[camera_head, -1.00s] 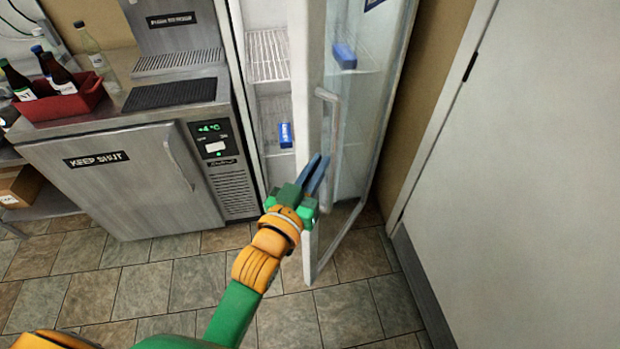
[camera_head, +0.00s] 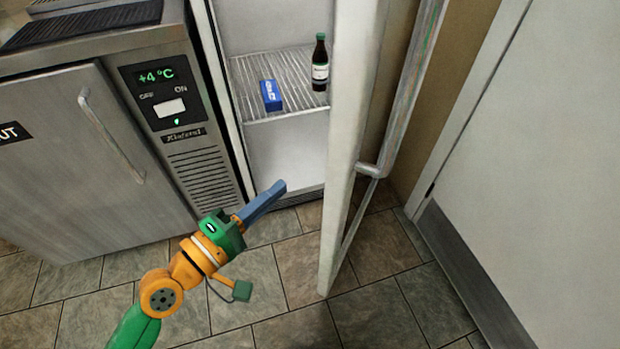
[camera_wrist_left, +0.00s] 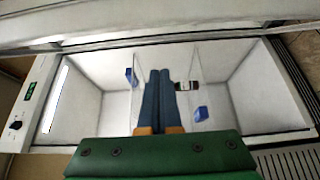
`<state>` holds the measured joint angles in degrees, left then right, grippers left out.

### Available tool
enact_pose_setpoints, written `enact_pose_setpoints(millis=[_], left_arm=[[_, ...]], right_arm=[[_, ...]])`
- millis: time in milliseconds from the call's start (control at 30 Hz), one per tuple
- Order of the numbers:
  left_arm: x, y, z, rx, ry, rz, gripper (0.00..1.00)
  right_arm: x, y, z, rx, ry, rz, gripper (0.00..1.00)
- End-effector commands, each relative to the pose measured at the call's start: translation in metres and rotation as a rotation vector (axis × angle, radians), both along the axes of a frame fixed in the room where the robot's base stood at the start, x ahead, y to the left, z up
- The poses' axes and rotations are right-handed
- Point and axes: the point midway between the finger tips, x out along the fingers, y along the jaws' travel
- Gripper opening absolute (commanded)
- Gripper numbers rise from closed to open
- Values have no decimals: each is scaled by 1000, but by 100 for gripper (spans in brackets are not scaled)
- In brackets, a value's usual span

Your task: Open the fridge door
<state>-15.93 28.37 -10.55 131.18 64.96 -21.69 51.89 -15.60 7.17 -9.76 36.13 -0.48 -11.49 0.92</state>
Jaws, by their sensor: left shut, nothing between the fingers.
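The fridge door (camera_head: 350,130) stands swung open to the right, seen nearly edge-on, with its long metal handle (camera_head: 411,90) on the side facing right. The fridge interior (camera_head: 285,150) is exposed; a blue box (camera_head: 271,95) and a dark bottle (camera_head: 320,64) stand on its wire shelf. My left gripper (camera_head: 281,186) is shut and empty, low in front of the fridge opening and left of the door, apart from it. In the left wrist view its blue fingers (camera_wrist_left: 161,78) lie together, pointing toward the open interior. My right gripper is not in view.
A steel under-counter unit (camera_head: 70,150) with a +4 °C display stands left of the fridge. A pale door or wall panel (camera_head: 540,160) stands at the right. Tiled floor (camera_head: 290,310) in front is clear.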

Motion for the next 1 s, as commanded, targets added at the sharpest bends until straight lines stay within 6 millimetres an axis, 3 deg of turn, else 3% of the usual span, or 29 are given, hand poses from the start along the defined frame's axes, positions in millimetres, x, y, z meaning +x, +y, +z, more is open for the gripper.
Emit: enact_pose_setpoints(millis=[233,500,1000], left_arm=[[41,-35,2,-3,-2,0,0],[22,-66,0,1,1,0,0],[20,-72,0,1,0,2,0]], right_arm=[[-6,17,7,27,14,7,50],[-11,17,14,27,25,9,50],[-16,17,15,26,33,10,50]])
